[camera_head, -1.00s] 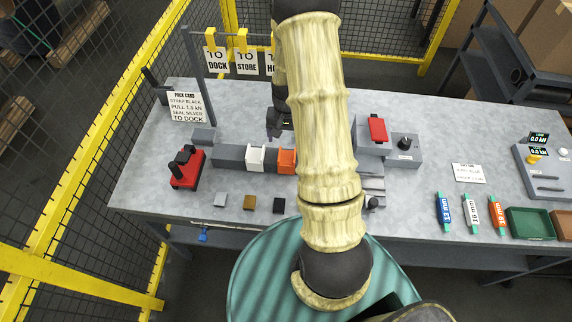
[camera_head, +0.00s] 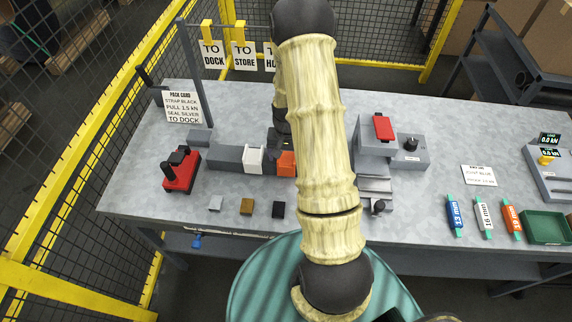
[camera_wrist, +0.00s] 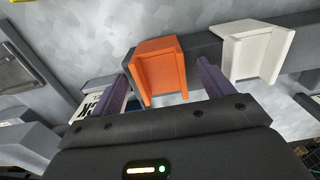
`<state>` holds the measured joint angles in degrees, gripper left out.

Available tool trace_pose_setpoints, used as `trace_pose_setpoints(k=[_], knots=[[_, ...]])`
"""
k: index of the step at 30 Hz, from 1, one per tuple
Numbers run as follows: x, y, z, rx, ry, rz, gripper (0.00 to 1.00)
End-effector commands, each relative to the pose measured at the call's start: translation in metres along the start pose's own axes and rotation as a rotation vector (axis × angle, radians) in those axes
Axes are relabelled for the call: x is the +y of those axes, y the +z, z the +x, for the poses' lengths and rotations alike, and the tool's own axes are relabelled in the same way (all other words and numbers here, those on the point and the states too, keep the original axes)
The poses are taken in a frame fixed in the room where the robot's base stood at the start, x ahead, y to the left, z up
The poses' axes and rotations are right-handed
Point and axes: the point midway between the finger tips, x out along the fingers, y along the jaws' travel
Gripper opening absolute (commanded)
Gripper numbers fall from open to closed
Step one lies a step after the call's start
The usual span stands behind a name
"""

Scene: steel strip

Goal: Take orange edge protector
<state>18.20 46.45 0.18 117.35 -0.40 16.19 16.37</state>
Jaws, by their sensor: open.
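The orange edge protector (camera_wrist: 160,66) sits on a dark grey bar, beside a white edge protector (camera_wrist: 256,50). In the wrist view my gripper (camera_wrist: 164,82) is open, with one purple-grey finger on each side of the orange protector. I see no clear contact between the fingers and the protector. In the head view the orange protector (camera_head: 286,163) is partly covered by my arm, just right of the white one (camera_head: 253,160). My gripper's fingertips are hidden there behind the arm.
A red tool (camera_head: 181,170) stands left of the bar. Silver, brass and black squares (camera_head: 247,206) lie in front. A grey device with a red lever (camera_head: 384,128) stands to the right. Hanging signs (camera_head: 212,54) and a pack card (camera_head: 183,106) are behind.

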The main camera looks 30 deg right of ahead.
Motion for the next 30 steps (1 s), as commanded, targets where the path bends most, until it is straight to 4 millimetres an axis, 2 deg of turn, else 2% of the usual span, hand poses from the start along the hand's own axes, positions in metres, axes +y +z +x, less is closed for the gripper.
trace_pose_setpoints(k=[6,13,18,30], knots=[[0.000,0.000,-0.001,0.000,0.000,0.000,0.78],[0.000,0.000,-0.001,0.000,0.000,0.000,0.33],[0.000,0.000,-0.003,0.000,0.000,-0.001,0.31],[0.000,0.000,-0.029,0.000,0.000,-0.001,0.31]])
